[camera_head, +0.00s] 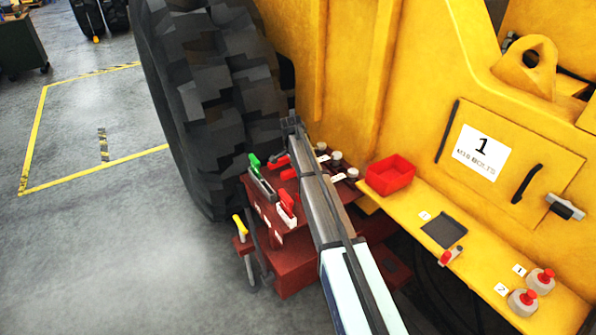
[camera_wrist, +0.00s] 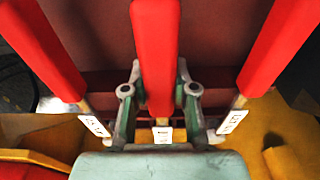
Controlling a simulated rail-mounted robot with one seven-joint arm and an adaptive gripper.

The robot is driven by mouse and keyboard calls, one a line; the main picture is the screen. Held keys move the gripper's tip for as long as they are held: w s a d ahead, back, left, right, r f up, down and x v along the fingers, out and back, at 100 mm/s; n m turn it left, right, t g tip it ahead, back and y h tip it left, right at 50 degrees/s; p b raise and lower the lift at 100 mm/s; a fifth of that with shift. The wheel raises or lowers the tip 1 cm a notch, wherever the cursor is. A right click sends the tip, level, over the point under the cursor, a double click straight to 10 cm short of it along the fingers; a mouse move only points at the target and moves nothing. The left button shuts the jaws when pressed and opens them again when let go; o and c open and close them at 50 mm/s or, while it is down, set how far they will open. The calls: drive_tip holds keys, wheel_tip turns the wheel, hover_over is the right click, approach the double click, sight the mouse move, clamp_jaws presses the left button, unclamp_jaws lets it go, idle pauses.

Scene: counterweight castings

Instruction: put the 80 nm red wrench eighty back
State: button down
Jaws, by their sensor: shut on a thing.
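In the wrist view my gripper (camera_wrist: 158,88) is shut on the middle one of three red handles (camera_wrist: 155,45). A small white label (camera_wrist: 163,134) shows below this handle, but its print is too small to read surely. Another red wrench handle (camera_wrist: 45,48) stands to the left and one (camera_wrist: 278,45) to the right, both apart from my fingers, each with a white label. In the head view my arm reaches over the dark red tool rack (camera_head: 262,212), and hides part of it. Red handles (camera_head: 287,202) show left of my arm. The fingers' grip is hidden there.
A green handle (camera_head: 254,160) and a yellow handle (camera_head: 239,224) are at the rack's left. A big tyre (camera_head: 205,90) stands behind it. A red bin (camera_head: 390,175), a dark pad (camera_head: 444,230) and red-topped knobs (camera_head: 541,281) are on the yellow ledge. Open floor lies left.

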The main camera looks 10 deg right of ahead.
drive_tip(key=shift+f+b, duration=0.35)
drive_tip(key=shift+f, duration=0.55)
idle(0.8)
drive_tip(key=c, duration=0.8)
unclamp_jaws()
drive_tip(key=shift+c, duration=0.2)
drive_tip(key=r, duration=0.4)
drive_tip(key=a+r, duration=0.1)
drive_tip(key=r, duration=0.7)
drive_tip(key=shift+s+a, duration=0.25)
drive_tip(key=shift+s, duration=0.1)
wheel_tip(320, 180, up, 7)
drive_tip(key=p, duration=0.3)
